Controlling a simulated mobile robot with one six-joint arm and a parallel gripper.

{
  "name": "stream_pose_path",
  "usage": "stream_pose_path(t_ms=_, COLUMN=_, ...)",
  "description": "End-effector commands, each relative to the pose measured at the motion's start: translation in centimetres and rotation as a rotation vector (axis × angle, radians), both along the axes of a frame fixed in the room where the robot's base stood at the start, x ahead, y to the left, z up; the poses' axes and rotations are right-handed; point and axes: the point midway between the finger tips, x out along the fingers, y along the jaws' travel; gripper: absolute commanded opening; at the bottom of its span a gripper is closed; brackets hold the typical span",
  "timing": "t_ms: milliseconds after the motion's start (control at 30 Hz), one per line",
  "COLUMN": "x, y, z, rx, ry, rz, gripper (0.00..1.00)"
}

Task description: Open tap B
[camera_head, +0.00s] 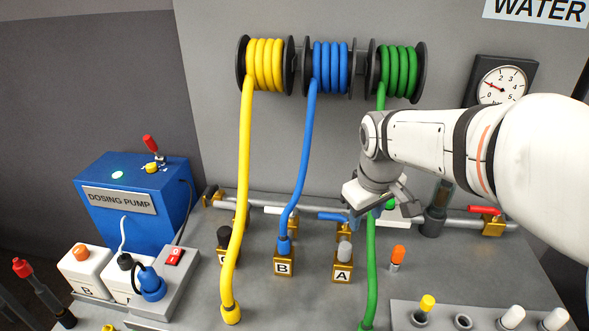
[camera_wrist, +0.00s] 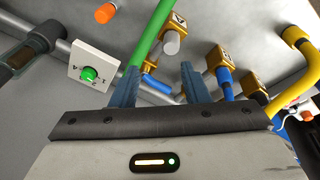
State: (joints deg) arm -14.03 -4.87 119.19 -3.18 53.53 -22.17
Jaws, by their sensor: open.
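The brass block lettered B (camera_head: 284,262) has the blue hose (camera_head: 305,150) plugged into it. Behind it, along the pipe, are a white lever (camera_head: 280,210) and a blue lever (camera_head: 333,216). No letter shows on the levers, so I cannot tell which is tap B. My gripper (camera_head: 376,212) is over the pipe, right of the blue lever. In the wrist view my gripper (camera_wrist: 159,88) is open and empty, with the blue lever (camera_wrist: 156,84) seen between its fingers. I cannot tell whether they touch. Part of the valve row is hidden behind my gripper.
The green hose (camera_head: 370,265) hangs close by my gripper, the yellow hose (camera_head: 238,190) farther left. Block A (camera_head: 343,266) has a grey cap. A white plate with a green knob (camera_wrist: 89,74) lies beside the fingers. A red lever (camera_head: 483,209) is at right.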

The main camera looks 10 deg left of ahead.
Motion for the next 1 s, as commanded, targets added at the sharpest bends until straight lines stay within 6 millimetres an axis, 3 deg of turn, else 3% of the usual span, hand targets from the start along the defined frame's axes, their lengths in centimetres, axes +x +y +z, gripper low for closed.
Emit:
stream_pose_path(t_ms=33, x=2.0, y=2.1, z=-0.1, rx=-0.019, ry=0.006, rz=0.088, gripper=0.41)
stream_pose_path(t_ms=200, x=7.4, y=9.1, z=-1.0, rx=-0.083, ry=0.014, rz=0.382, gripper=0.41)
stream_pose_path(t_ms=400, x=11.4, y=17.6, z=-3.6, rx=-0.149, ry=0.017, rz=0.694, gripper=0.41)
stream_pose_path(t_ms=500, x=12.4, y=20.7, z=-4.7, rx=-0.174, ry=0.017, rz=0.801, gripper=0.41)
stream_pose_path(t_ms=700, x=13.1, y=23.3, z=-6.1, rx=-0.194, ry=0.017, rz=0.892, gripper=0.41)
stream_pose_path(t_ms=1000, x=13.8, y=23.3, z=-10.1, rx=-0.195, ry=0.021, rz=0.894, gripper=0.41)
